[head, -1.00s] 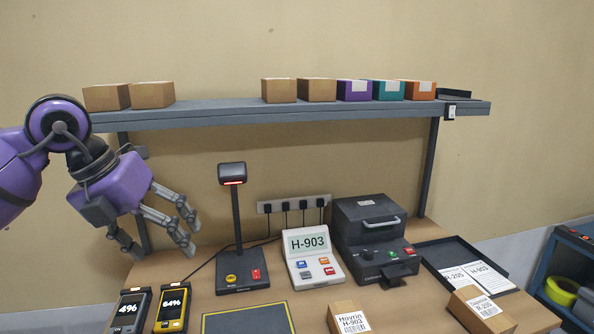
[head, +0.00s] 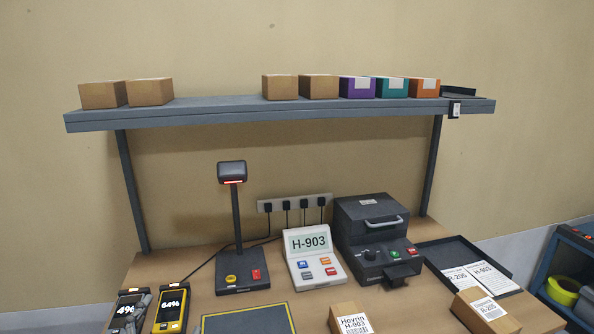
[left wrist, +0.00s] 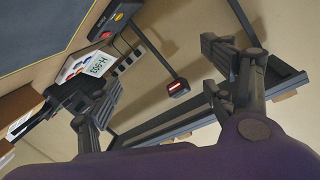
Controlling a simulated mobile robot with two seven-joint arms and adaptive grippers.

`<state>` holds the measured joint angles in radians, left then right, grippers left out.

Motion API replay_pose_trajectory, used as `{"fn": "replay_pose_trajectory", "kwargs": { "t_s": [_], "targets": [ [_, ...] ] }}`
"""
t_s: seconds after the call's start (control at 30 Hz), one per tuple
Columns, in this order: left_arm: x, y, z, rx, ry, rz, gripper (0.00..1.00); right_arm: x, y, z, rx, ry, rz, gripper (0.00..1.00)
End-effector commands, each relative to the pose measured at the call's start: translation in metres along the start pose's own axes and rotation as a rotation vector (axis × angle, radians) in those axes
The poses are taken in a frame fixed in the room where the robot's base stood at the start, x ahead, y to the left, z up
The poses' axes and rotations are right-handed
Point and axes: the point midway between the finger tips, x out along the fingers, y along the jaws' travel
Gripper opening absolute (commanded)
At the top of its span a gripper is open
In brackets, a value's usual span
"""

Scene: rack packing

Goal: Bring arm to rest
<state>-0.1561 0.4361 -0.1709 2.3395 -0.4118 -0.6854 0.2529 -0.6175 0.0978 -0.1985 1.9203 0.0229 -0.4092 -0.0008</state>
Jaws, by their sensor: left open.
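My left gripper shows in the left wrist view (left wrist: 160,78), its two dark fingers spread wide with nothing between them. The rest of the left arm is out of the head view. My right gripper is in neither view.
A shelf (head: 220,112) carries several boxes. The table holds a scanner stand (head: 236,225), a display reading H-903 (head: 312,258), a dark printer-like machine (head: 372,240), a black tray (head: 440,252), a yellow device (head: 172,311) and two labelled boxes, including Hovrin H-903 (head: 350,318).

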Motion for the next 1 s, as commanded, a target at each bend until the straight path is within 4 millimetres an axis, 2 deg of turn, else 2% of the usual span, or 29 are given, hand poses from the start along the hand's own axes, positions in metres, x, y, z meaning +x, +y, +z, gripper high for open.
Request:
{"fn": "replay_pose_trajectory", "kwargs": {
  "t_s": [0.03, 0.1, 0.2, 0.3, 0.4, 0.53, 0.83, 1.0],
  "targets": [
    [-0.016, 0.006, 0.037, -0.044, -0.130, 0.004, 0.76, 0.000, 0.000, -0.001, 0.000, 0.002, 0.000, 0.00],
    [-0.041, 0.017, 0.084, -0.092, -0.305, 0.020, 0.76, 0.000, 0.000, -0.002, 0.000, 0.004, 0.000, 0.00],
    [-0.084, 0.036, 0.139, -0.148, -0.534, 0.058, 0.76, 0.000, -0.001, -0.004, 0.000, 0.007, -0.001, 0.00],
    [-0.125, 0.054, 0.174, -0.189, -0.705, 0.103, 0.76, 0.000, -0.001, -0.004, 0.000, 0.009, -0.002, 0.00],
    [-0.159, 0.069, 0.196, -0.219, -0.835, 0.146, 0.76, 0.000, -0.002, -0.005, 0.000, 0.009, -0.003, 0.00],
    [-0.198, 0.085, 0.215, -0.249, -0.968, 0.197, 0.76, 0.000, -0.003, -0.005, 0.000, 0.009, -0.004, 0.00],
    [-0.279, 0.117, 0.234, -0.311, -1.213, 0.319, 0.76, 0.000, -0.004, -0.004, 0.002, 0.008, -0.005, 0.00],
    [-0.254, 0.133, 0.254, -0.321, -1.127, 0.313, 0.76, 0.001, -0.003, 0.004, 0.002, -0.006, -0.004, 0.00]
  ]
}}
